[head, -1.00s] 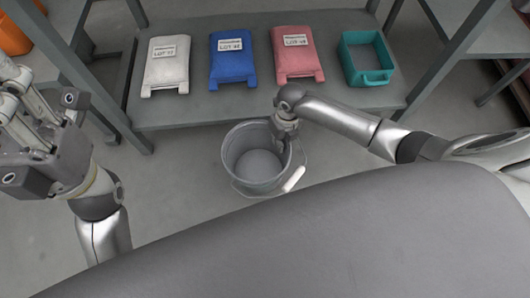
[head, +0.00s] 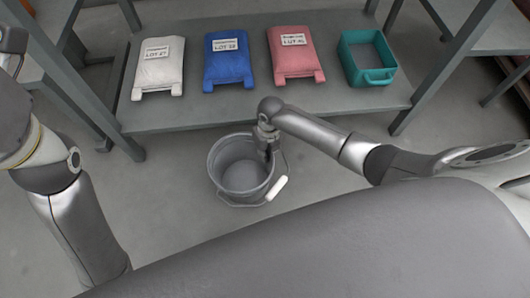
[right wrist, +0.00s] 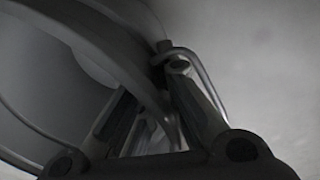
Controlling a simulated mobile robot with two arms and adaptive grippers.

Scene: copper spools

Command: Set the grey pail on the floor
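The grey pail (head: 240,172) is upright and empty, below the front of the shelf in the head view. Its wire handle with a white grip (head: 277,188) hangs down on the near right side. My right gripper (head: 267,150) reaches down at the pail's right far rim. In the right wrist view its fingers (right wrist: 152,88) lie on either side of the pail's wall (right wrist: 110,45) and pinch it. The pail's underside is hidden, so I cannot tell whether it touches the floor (head: 180,215). My left gripper (head: 12,50) is mostly cut off at the left edge.
A low grey shelf (head: 200,115) stands behind the pail. On it are a white bag (head: 158,68), a blue bag (head: 229,60), a pink bag (head: 293,55) and a teal bin (head: 375,76). Bare floor lies left of the pail.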

